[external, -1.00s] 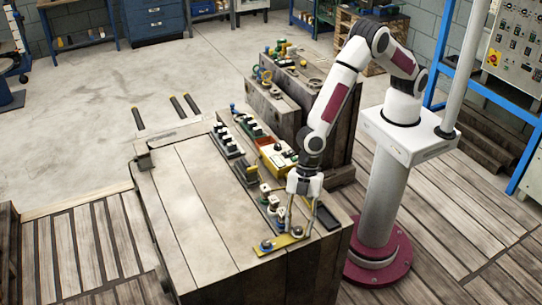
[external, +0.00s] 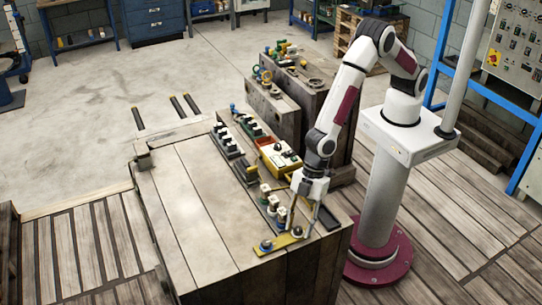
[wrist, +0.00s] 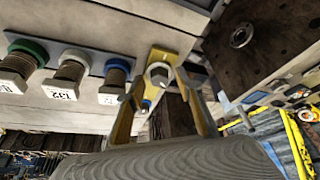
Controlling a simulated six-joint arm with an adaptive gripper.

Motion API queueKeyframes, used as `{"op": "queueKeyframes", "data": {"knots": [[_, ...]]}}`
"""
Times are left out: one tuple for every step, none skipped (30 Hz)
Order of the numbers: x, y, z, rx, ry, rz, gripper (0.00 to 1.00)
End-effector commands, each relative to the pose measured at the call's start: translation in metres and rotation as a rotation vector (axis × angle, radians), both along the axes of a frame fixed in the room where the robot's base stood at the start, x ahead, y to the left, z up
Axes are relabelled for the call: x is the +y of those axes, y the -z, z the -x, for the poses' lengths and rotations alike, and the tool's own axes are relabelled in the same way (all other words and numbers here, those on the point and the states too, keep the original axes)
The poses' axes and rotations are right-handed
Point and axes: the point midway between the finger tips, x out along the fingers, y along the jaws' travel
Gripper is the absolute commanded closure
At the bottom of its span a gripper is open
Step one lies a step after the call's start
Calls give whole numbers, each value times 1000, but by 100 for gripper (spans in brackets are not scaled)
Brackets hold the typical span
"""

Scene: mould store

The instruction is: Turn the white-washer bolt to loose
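The white-washer bolt (wrist: 72,72) is the middle one of a row at the left of the wrist view. The row (external: 272,203) also shows in the external view, left of my gripper (external: 304,220). In the wrist view my gripper (wrist: 158,78) has its fingers apart, beside the row and not around the white-washer bolt. Its fingers show nothing held.
A yellow plate (external: 278,245) with bolts lies at the near end of the bench; its hex bolt (wrist: 158,73) appears between my fingers in the wrist view. A yellow-and-red box (external: 278,157) and a black-topped row (external: 228,140) stand farther back. The bench's left side is clear.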

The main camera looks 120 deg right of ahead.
Motion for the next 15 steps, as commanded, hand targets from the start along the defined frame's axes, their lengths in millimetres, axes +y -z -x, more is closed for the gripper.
{"op": "queueKeyframes", "data": {"knots": [[0,0,0,0,7,0,64],[0,0,0,0,13,1,64],[0,0,0,0,22,0,64],[0,0,0,0,26,1,64],[0,0,0,1,33,1,64],[0,0,0,1,40,1,64],[0,0,0,1,46,1,64],[0,0,0,0,50,1,64],[0,0,0,1,59,1,64],[0,0,0,0,63,1,64],[0,0,0,0,69,0,64],[0,0,0,0,76,0,64],[0,0,0,0,80,0,64],[0,0,0,0,86,0,64],[1,0,0,0,93,0,64]]}}
